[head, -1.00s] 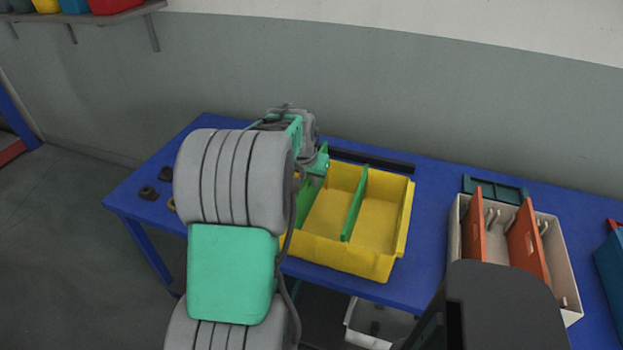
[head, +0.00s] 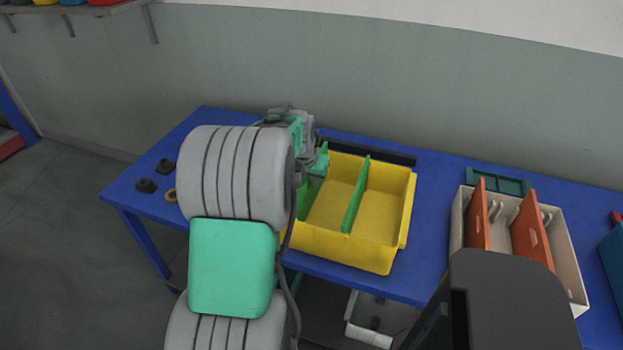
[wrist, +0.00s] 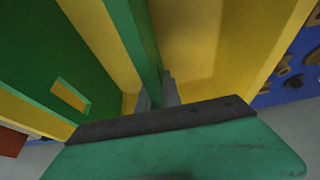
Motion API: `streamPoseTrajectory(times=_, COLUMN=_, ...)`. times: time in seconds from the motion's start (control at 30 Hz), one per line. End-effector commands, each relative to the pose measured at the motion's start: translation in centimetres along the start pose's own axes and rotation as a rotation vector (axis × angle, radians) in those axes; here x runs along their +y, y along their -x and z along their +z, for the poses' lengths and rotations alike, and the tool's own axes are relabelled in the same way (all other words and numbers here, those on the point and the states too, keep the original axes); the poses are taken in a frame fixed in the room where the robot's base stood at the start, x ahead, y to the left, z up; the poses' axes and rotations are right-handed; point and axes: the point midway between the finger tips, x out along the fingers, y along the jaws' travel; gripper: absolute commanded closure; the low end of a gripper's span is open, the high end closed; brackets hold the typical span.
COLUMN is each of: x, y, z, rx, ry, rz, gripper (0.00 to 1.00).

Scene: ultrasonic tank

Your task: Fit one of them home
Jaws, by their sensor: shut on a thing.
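A yellow bin (head: 342,254) stands on the blue table, with a green divider (head: 356,195) upright across its middle. A second green divider (head: 313,183) is at the bin's left part, partly hidden by my arm. My gripper (head: 318,165) is at the top of this second divider. In the wrist view my gripper (wrist: 160,92) is shut on the held divider (wrist: 137,30), inside the yellow bin (wrist: 190,40). The middle divider, with a slot, shows there at left (wrist: 40,60). I cannot tell whether the held divider's lower edge is seated.
A beige bin (head: 570,272) with orange dividers (head: 531,232) stands to the right, with a dark green tray (head: 497,181) behind it. A black bar (head: 375,152) lies behind the yellow bin. Small black parts (head: 147,186) and a yellow-brown ring (head: 170,196) lie at the table's left.

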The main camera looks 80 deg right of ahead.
Motion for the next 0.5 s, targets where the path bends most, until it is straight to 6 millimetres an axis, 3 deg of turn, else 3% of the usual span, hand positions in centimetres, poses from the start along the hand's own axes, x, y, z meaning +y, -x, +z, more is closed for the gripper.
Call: streamPoseTrajectory(times=0.5, x=-0.01, y=-1.19, z=0.45, rx=0.002, ry=0.000, rz=0.000, gripper=1.00)
